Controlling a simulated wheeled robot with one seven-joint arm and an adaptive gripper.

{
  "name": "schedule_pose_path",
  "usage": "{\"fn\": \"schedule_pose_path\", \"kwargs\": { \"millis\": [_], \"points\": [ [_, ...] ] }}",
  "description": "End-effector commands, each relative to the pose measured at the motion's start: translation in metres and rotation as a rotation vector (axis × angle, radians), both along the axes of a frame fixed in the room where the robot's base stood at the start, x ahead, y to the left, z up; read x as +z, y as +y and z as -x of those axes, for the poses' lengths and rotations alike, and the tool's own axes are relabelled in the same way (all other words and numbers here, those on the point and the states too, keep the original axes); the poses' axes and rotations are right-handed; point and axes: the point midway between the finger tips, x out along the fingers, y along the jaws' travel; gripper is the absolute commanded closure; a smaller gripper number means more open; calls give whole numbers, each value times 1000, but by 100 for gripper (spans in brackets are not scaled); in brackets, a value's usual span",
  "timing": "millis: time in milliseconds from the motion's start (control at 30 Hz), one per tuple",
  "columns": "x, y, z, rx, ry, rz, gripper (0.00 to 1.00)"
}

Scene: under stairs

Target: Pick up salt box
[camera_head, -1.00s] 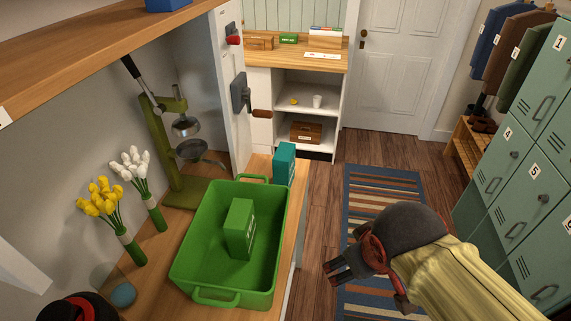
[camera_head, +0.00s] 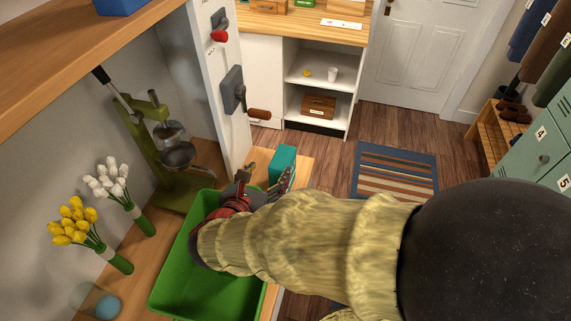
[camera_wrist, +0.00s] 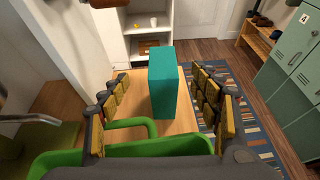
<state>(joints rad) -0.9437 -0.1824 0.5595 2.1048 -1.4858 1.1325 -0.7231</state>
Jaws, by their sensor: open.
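A teal box (camera_head: 283,163), which may be the salt box, stands upright at the far end of the wooden counter; I cannot read a label. It also shows in the wrist view (camera_wrist: 163,82), between my spread fingers with a gap on each side. My gripper (camera_head: 272,187) is open and empty, just on the near side of the teal box. I cannot tell how far the fingers reach along it.
The green tub (camera_head: 170,285) lies under my arm, its handle (camera_wrist: 133,124) close below my fingers. A white panel (camera_head: 222,90) with wall handles rises left of the teal box. Floor is open to the right.

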Motion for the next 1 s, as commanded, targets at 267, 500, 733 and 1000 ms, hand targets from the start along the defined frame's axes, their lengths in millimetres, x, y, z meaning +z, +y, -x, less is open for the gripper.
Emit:
{"fn": "schedule_pose_path", "kwargs": {
  "millis": [267, 500, 733, 1000],
  "points": [
    [-20, -17, -36, -4, 0, 2, 37],
    [-26, -25, -55, -1, 0, 0, 37],
    [-43, -37, -73, -5, 0, 0, 37],
    [-52, -46, -95, -1, 0, 0, 37]
  ]
}}
